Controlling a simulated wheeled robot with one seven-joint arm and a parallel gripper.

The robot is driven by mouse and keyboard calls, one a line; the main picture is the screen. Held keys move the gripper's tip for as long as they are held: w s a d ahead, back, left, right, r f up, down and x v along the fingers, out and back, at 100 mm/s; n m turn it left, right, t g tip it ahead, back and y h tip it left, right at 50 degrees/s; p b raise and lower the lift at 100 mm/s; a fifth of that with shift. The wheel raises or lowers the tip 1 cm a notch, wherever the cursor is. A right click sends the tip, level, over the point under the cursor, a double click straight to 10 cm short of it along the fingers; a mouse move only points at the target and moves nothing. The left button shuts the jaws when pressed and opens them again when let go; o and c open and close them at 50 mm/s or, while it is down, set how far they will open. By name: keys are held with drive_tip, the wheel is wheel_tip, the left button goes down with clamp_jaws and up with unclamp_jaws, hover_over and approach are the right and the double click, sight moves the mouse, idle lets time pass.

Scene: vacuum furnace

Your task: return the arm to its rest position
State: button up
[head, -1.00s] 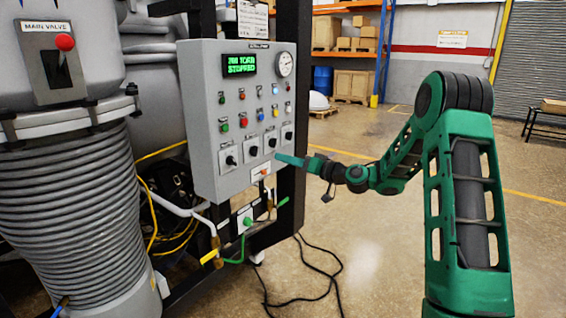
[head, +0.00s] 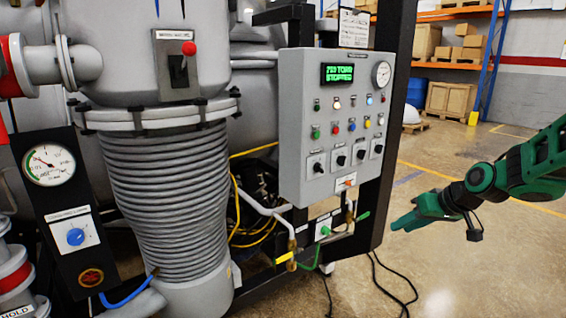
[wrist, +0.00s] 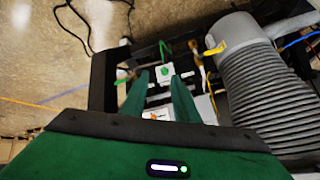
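My arm reaches in from the right edge of the head view, and my gripper (head: 398,224) points left, in free air to the right of the furnace's control panel (head: 292,135). It touches nothing there. In the wrist view its two green fingers stand apart with nothing held between them (wrist: 160,78). Beyond the fingers, the wrist view shows a white plate with a green knob (wrist: 165,70) and part of the ribbed grey column (wrist: 258,85).
The panel's green display (head: 338,74) reads STOPPED on its lower line. The main valve switch (head: 180,65) and a gauge panel (head: 66,205) are on the left. Black cables (head: 385,290) lie on the floor below my gripper. Open floor (head: 480,265) is on the right.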

drive_tip(key=s+d+m+g+h, duration=0.1)
drive_tip(key=s+d+m+g, duration=0.1)
drive_tip(key=s, duration=1)
drive_tip(key=s+d+m+g+h, duration=0.1)
drive_tip(key=s+d+m+g, duration=0.1)
drive_tip(key=s, duration=1)
drive_tip(key=s+d+m+g+h, duration=0.1)
drive_tip(key=s+d+m+g, duration=0.2)
drive_tip(key=s, duration=0.9)
drive_tip(key=shift+f+m+h, duration=0.25)
drive_tip(key=shift+m+h, duration=0.05)
drive_tip(key=shift+w+f, duration=0.25)
drive_tip(key=shift+w, duration=0.35)
idle(3.5)
